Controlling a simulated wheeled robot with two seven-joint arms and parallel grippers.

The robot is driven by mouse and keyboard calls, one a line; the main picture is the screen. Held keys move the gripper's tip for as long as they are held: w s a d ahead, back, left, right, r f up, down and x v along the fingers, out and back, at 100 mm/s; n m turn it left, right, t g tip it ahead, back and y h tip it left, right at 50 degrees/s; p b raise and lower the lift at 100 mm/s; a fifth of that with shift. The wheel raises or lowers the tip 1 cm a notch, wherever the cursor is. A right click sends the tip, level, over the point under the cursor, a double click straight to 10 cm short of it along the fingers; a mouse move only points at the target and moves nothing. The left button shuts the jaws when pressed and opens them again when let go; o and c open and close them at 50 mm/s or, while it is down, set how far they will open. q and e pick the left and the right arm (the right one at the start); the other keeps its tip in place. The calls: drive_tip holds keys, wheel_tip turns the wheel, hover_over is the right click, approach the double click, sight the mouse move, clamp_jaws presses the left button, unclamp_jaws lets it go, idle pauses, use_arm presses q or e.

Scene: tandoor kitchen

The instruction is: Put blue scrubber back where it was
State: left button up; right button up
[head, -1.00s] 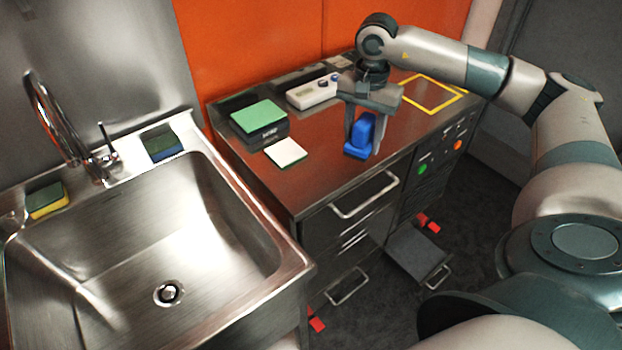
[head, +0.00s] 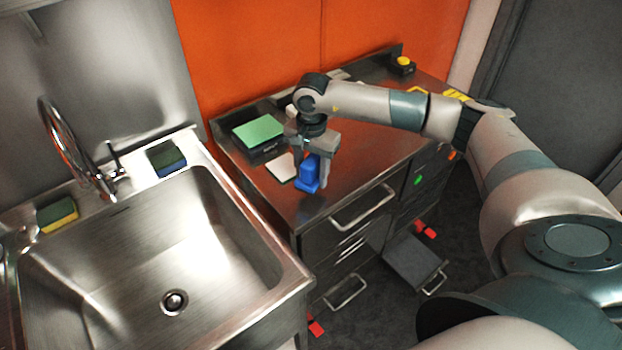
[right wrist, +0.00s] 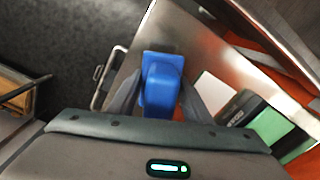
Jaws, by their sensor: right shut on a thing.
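The blue scrubber (head: 308,172) is a blue block with a raised grip, over the front left part of the steel counter (head: 365,160). My right gripper (head: 314,165) is shut on it and points down. The scrubber also shows between the fingers in the right wrist view (right wrist: 161,85). I cannot tell whether it touches the counter. My left gripper is in neither view.
A green-topped box (head: 258,132) and a white pad (head: 283,167) lie just left of the scrubber. The sink (head: 200,250) is at left, with a blue-green sponge (head: 166,158) and a yellow-green sponge (head: 57,213) on its rim. A yellow-topped button box (head: 403,64) stands at the back right.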

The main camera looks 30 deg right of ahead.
sight(311, 184)
idle(0.3)
drive_tip(key=shift+a+f+p, duration=0.1)
drive_tip(key=shift+f+p, duration=0.3)
drive_tip(key=shift+f, duration=0.05)
wheel_tip(311, 184, down, 3)
drive_tip(key=shift+r+p, duration=0.1)
drive_tip(key=shift+p, duration=0.7)
drive_tip(key=shift+f, duration=0.2)
drive_tip(key=shift+f, duration=0.15)
drive_tip(key=o, duration=1)
